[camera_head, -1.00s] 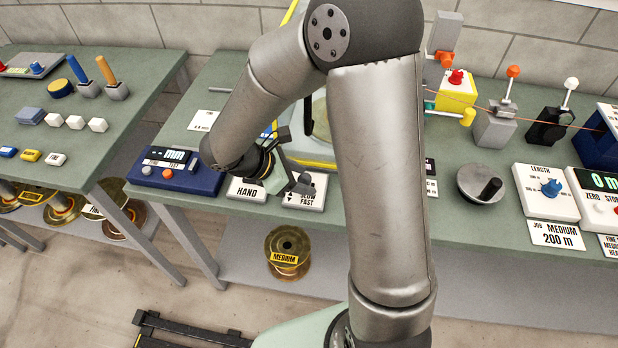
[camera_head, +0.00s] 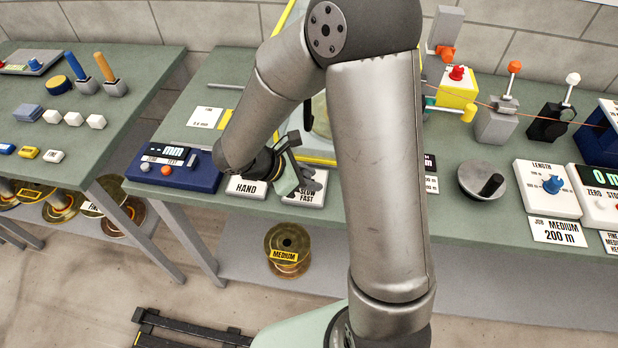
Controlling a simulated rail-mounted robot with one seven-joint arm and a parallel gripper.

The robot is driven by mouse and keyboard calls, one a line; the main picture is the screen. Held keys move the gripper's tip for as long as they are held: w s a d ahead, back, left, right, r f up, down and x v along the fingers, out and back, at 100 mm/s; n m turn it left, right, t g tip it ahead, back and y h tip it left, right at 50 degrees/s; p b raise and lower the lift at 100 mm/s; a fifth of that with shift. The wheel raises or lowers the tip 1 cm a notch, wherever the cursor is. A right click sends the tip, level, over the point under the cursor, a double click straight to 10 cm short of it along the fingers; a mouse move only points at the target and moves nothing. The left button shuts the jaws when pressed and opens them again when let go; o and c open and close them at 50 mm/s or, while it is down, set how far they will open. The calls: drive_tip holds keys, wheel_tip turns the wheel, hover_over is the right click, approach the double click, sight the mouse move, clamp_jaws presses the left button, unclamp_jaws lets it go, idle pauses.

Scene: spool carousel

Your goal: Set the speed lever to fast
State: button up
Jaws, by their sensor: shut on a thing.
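The speed lever's white base (camera_head: 312,198), printed with SLOW and FAST, sits near the front edge of the bench, right of the HAND plate. My gripper (camera_head: 308,180) is over this base, its fingers at the lever. It is shut on the lever knob, which the fingers mostly hide. The lever's exact position cannot be read. My arm covers much of the middle of the bench.
The HAND plate (camera_head: 246,187) and a blue gauge box (camera_head: 172,170) stand to the left. A crank disc (camera_head: 482,182) and the LENGTH dial box (camera_head: 547,188) are to the right. A MEDIUM spool (camera_head: 288,250) sits on the shelf below.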

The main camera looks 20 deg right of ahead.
drive_tip(key=shift+s+a+f+t+h+b, duration=0.1)
drive_tip(key=shift+f+t+h+b, duration=0.2)
drive_tip(key=shift+b, duration=0.65)
drive_tip(key=shift+r, duration=0.2)
drive_tip(key=o, duration=1)
drive_tip(key=shift+c, duration=0.2)
drive_tip(key=b+v, duration=0.1)
drive_tip(key=v, duration=1.6)
drive_tip(key=shift+s+r, duration=0.15)
drive_tip(key=shift+s, duration=0.05)
drive_tip(key=shift+a, duration=0.15)
